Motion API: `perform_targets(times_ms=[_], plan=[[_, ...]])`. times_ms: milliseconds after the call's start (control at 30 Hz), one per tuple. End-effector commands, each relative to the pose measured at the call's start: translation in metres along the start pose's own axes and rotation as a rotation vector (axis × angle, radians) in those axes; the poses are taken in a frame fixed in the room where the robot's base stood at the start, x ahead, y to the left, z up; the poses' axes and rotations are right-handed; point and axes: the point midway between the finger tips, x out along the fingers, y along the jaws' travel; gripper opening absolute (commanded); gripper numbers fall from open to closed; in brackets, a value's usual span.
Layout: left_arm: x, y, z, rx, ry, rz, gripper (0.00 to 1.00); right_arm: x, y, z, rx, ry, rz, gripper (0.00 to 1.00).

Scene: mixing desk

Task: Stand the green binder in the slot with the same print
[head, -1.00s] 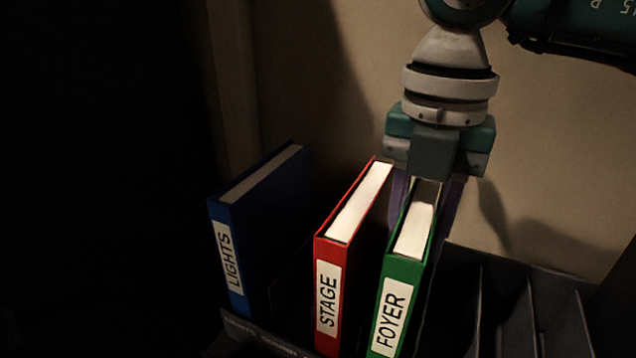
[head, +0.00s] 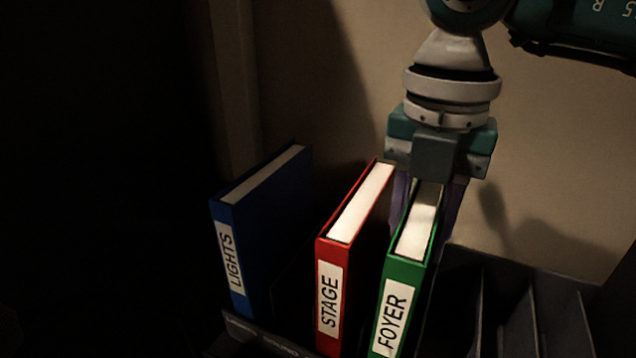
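The green binder (head: 405,270), labelled FOYER, stands upright, slightly tilted in the picture, just right of the red binder. My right gripper (head: 428,195) comes down from above, with one purple finger on each side of the binder's far top part, and looks shut on it. The dark rack (head: 265,338) has small prints along its front lip; one looks like SOUND, the others are too dark or cut off to read. The binder's lower end and the print under it are out of frame. My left gripper does not show.
The red STAGE binder (head: 330,280) stands close on the left of the green one. The blue LIGHTS binder (head: 262,215) stands farther left, with a dark gap between them. Dark dividers (head: 520,315) with empty slots lie at right. A wall (head: 330,90) rises behind.

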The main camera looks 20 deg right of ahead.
Motion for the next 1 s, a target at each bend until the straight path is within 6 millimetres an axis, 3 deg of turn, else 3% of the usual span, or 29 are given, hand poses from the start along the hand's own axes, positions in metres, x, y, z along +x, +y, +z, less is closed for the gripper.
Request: perform_targets(times_ms=[467, 500, 800, 1000], plan=[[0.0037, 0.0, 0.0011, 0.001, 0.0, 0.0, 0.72, 0.0048, 0.0003, 0.0001, 0.0, 0.0, 0.001, 0.0], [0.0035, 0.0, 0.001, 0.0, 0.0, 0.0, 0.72, 0.0046, 0.0004, 0.0001, 0.0, 0.0, 0.001, 0.39], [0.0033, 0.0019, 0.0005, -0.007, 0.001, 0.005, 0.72, 0.0046, 0.0002, 0.0, 0.0, 0.0, 0.001, 0.72], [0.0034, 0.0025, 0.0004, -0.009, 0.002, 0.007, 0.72, 0.0053, -0.0003, -0.0002, 0.0, 0.001, -0.001, 0.72]])
